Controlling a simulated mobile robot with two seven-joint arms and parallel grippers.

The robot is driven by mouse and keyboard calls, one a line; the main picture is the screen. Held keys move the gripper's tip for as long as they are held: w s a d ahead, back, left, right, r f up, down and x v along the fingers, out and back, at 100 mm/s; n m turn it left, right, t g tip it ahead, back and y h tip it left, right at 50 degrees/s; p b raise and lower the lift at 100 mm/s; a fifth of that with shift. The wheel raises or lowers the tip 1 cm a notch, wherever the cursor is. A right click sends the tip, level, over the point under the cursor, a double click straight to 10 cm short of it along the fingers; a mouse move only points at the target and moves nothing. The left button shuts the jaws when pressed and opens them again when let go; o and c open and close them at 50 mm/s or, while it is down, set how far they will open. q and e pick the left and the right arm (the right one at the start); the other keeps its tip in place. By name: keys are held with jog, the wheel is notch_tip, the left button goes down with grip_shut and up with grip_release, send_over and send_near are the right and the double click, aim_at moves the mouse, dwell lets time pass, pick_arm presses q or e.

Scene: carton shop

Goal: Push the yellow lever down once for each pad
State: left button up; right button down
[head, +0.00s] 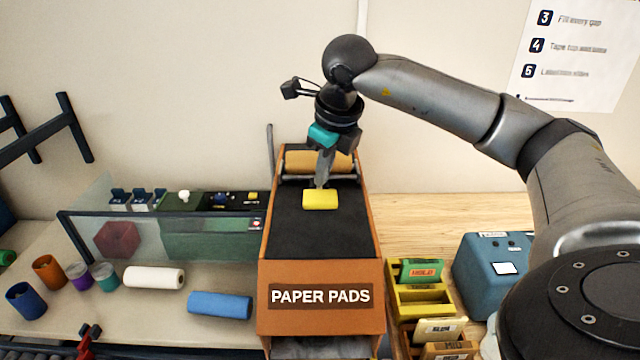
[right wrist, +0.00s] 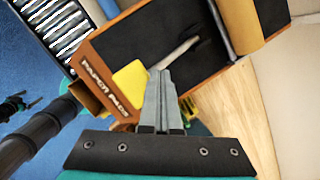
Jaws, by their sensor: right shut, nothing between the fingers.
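The yellow lever (head: 320,200) is a small yellow block on the dark top of an orange-brown dispenser (head: 275,292) labelled PAPER PADS. My right gripper (head: 322,184) points down with closed fingers just above the lever's back edge; I cannot tell if they touch it. In the right wrist view the lever (right wrist: 131,80) shows just left of the shut, empty fingertips (right wrist: 158,76). No pad can be made out. A grey surface (head: 320,347) shows below the dispenser's front, partly cut off. My left gripper is not in view.
A brown paper roll (head: 318,161) sits at the dispenser's back. Right of it stand a yellow card holder (head: 425,309) and a blue box (head: 490,262). Left are a clear panel (head: 150,235), a white roll (head: 153,277) and a blue roll (head: 220,305). Bare wood lies behind the blue box.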

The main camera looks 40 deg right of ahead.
aim_at(323, 193)
jog(key=shift+s+a+f+b, duration=0.2)
jog(key=shift+s+f+b, duration=0.05)
jog(key=shift+f+b, duration=0.3)
jog(key=shift+s+a+f+b, duration=0.2)
jog(key=shift+f+b, duration=0.3)
jog(key=shift+f, duration=0.1)
jog(key=shift+s+a+f+b, duration=0.2)
jog(key=shift+s+f+b, duration=0.05)
jog(key=shift+f+b, duration=0.3)
dwell(1.9)
jog(key=shift+w+d+r+p, duration=0.25)
jog(key=shift+w+r+p, duration=0.1)
jog(key=shift+r+p, duration=0.5)
jog(key=shift+w+d+r+p, duration=0.3)
jog(key=shift+r+p, duration=0.45)
jog(key=shift+r, duration=0.2)
jog(key=shift+w+d+r+p, duration=0.25)
jog(key=shift+w+r+p, duration=0.1)
jog(key=shift+r+p, duration=0.5)
jog(key=shift+d, duration=0.1)
jog(key=shift+r, duration=0.1)
jog(key=r+p, duration=0.1)
jog(key=w+d+r+p, duration=0.1)
jog(key=r+p, duration=0.1)
jog(key=w+r+p, duration=0.1)
jog(key=shift+d+r, duration=0.15)
jog(key=shift+d, duration=0.1)
